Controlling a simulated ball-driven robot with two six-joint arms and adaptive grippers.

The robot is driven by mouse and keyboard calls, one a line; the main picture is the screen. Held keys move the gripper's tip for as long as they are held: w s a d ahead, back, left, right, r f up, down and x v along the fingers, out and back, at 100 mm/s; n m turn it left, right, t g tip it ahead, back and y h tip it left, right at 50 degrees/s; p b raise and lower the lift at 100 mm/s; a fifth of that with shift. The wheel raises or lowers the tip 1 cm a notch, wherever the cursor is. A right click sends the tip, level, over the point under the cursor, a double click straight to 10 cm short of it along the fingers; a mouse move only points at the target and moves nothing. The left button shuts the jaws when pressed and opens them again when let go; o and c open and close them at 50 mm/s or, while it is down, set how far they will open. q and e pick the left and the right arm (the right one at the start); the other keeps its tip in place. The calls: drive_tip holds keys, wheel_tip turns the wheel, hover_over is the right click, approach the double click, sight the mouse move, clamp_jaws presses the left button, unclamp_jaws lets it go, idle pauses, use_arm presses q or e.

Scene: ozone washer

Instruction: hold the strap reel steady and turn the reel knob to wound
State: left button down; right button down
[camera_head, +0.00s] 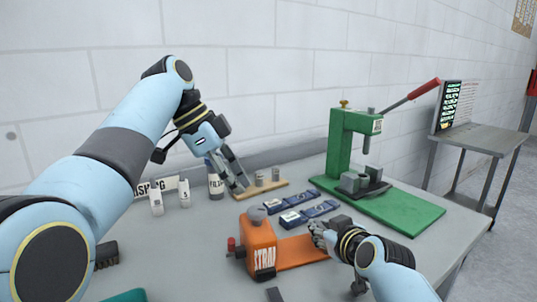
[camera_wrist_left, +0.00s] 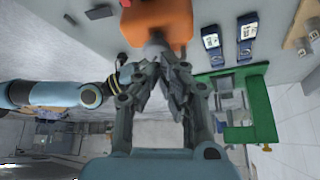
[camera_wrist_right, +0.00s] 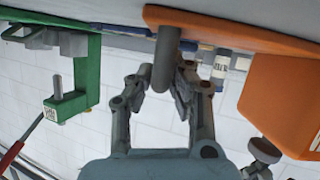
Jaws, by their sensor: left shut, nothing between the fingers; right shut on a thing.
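The orange strap reel (camera_head: 262,250) stands on the grey table, with dark lettering on its front and a red part at its left side. A round grey knob (camera_head: 257,214) sits on its top; it also shows in the right wrist view (camera_wrist_right: 264,150). My right gripper (camera_head: 322,232) is shut on the grey post (camera_wrist_right: 166,60) at the right end of the reel's orange base (camera_head: 300,252). My left gripper (camera_head: 243,188) is shut and empty, above and behind the knob, with its fingers pointing down. The left wrist view shows its fingertips (camera_wrist_left: 163,68) close to the knob, apparently apart from it.
A green press (camera_head: 348,150) with a red-handled lever stands at the back right.

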idle(0.3)
drive_tip(key=c, duration=1.2)
unclamp_jaws()
drive_tip(key=shift+d, duration=0.1)
